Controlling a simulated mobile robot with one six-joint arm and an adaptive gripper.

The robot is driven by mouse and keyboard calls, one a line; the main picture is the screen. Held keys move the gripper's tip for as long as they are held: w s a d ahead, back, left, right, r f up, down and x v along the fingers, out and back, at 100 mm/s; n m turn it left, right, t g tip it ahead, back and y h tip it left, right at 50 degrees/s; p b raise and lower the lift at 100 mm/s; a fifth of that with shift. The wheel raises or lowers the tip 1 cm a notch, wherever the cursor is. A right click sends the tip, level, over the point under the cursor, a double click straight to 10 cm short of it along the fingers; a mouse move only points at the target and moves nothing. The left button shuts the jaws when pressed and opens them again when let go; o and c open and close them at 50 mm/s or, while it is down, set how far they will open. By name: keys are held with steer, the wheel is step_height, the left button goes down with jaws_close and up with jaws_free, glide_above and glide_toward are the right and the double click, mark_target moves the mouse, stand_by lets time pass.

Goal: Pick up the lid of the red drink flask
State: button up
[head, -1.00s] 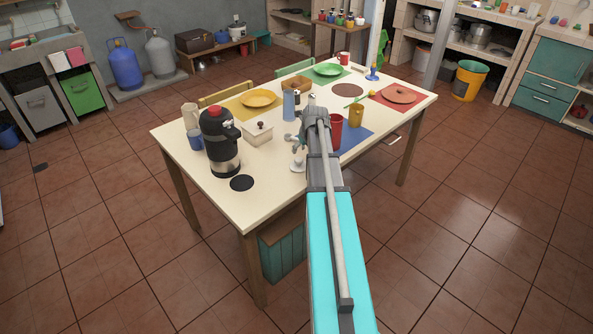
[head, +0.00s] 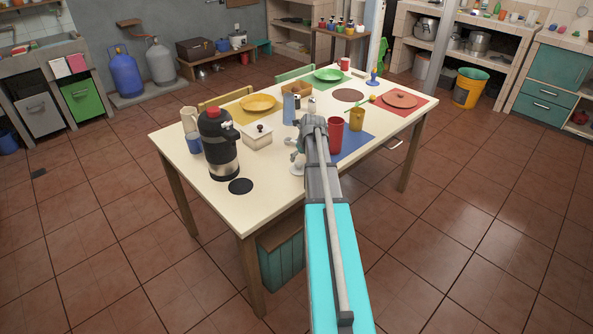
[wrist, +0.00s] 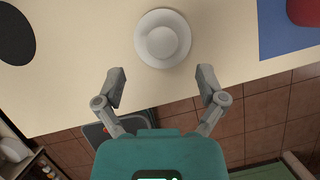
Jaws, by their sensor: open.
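A tall black and silver flask (head: 223,158) with a dark handle stands upright on the left part of the table. My gripper (head: 297,152) is to the right of the flask, over the table's front edge, apart from the flask. In the wrist view my gripper (wrist: 161,83) is open, its two fingers wide apart with nothing between them. The flask and its lid are not in the wrist view.
A white round object (wrist: 162,38) stands just beyond my fingertips. A black round mat (head: 240,186) lies before the flask. A white box (head: 257,138), a blue cup (head: 194,144) and a pale pitcher (head: 189,118) are near the flask. A red cup (head: 335,136) stands right of my arm.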

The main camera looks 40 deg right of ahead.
mark_target(299, 163)
steer(key=shift+f, duration=0.1)
steer(key=shift+b+x, duration=2.4)
steer(key=shift+x, duration=0.1)
steer(key=shift+d, duration=0.15)
steer(key=c, duration=0.9)
